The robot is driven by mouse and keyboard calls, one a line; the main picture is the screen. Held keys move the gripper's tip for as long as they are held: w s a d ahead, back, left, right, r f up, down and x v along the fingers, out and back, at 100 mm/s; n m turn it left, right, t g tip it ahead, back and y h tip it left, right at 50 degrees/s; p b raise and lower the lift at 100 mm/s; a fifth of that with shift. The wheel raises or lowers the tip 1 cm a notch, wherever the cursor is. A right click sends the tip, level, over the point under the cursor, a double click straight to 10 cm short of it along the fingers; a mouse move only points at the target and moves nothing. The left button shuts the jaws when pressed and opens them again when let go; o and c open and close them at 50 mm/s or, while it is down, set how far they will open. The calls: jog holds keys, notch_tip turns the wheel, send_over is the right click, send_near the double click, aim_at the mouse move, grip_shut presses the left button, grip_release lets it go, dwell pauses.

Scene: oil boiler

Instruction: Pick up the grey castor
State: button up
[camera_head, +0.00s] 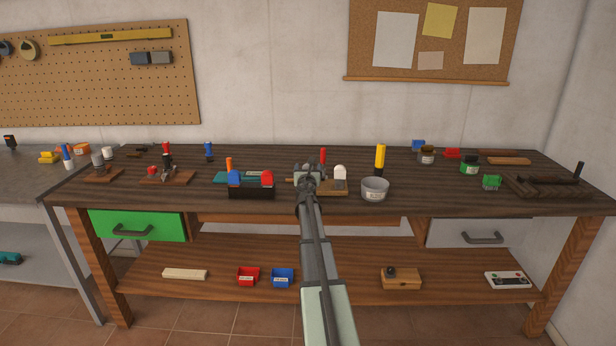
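I cannot identify the grey castor for certain at this size. A small grey rounded piece (98,160) stands on a brown board (104,177) at the left end of the dark worktop. A dark round piece (391,272) sits on a wooden block (404,281) on the lower shelf. My gripper (308,172) is seen from behind, over the middle of the worktop. Its fingers are too small and too hidden to show whether they are open or hold anything. My arm comes up from the bottom centre.
A black holder (252,192) with red and blue pieces stands left of my gripper. A grey pot (375,190) and a yellow-handled tool (380,158) stand right. Below are a green drawer (160,226), a grey drawer (450,233) and red (247,277) and blue (283,278) bins.

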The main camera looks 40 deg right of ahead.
jog(key=shift+c, duration=0.4)
jog(key=c, duration=1)
jog(key=shift+r, duration=0.1)
jog(key=shift+c, duration=0.2)
